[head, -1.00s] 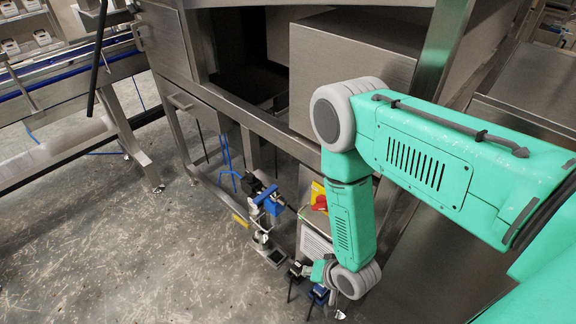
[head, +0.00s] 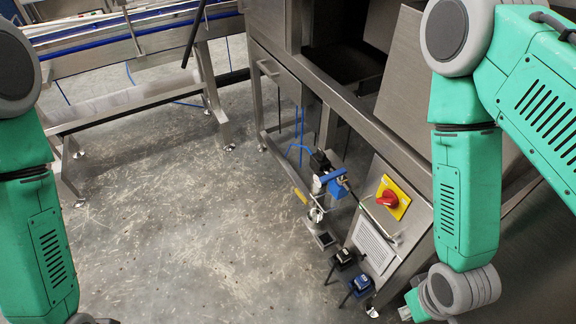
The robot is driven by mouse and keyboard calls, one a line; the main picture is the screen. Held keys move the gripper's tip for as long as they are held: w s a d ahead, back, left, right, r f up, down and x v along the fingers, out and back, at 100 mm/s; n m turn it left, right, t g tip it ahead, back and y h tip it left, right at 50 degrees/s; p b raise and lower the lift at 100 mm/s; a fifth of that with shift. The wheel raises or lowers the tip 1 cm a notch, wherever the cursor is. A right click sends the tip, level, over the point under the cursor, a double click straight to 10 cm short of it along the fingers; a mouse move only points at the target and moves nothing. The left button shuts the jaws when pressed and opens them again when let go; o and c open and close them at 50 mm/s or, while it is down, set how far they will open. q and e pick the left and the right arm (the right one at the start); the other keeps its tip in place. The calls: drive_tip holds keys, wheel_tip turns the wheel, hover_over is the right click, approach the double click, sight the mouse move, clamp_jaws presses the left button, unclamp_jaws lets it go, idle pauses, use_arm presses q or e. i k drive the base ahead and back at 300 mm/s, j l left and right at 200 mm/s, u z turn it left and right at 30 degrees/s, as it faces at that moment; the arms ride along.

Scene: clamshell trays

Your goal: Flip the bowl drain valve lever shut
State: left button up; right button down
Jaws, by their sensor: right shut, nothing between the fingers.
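The drain valve assembly (head: 325,190) stands low at the machine frame, in the middle of the head view. It has a black top, a blue part (head: 338,187) and a metal pipe. A short yellow handle (head: 300,195) sticks out to its left; I cannot tell for certain which of these is the lever. My right gripper (head: 408,312) is at the bottom edge, below and right of the valve and apart from it. It is shut and empty, partly cut off. My left arm shows at the left edge, but its gripper fingers are out of view.
A red rotary switch (head: 387,198) on a yellow plate sits right of the valve. Two foot pedals, one black (head: 343,258) and one blue (head: 362,284), stand below it. A steel conveyor frame (head: 140,112) is at the upper left. The floor (head: 190,240) between is clear.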

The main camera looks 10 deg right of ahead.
sight(305, 200)
drive_tip(key=i+j, duration=1.15)
drive_tip(key=i+j+z, duration=0.2)
drive_tip(key=z, duration=0.25)
drive_tip(key=i+j+z, duration=0.15)
drive_tip(key=j+z, duration=0.15)
drive_tip(key=z, duration=0.2)
drive_tip(key=i+j+z, duration=0.15)
drive_tip(key=j+z, duration=0.15)
drive_tip(key=z, duration=0.55)
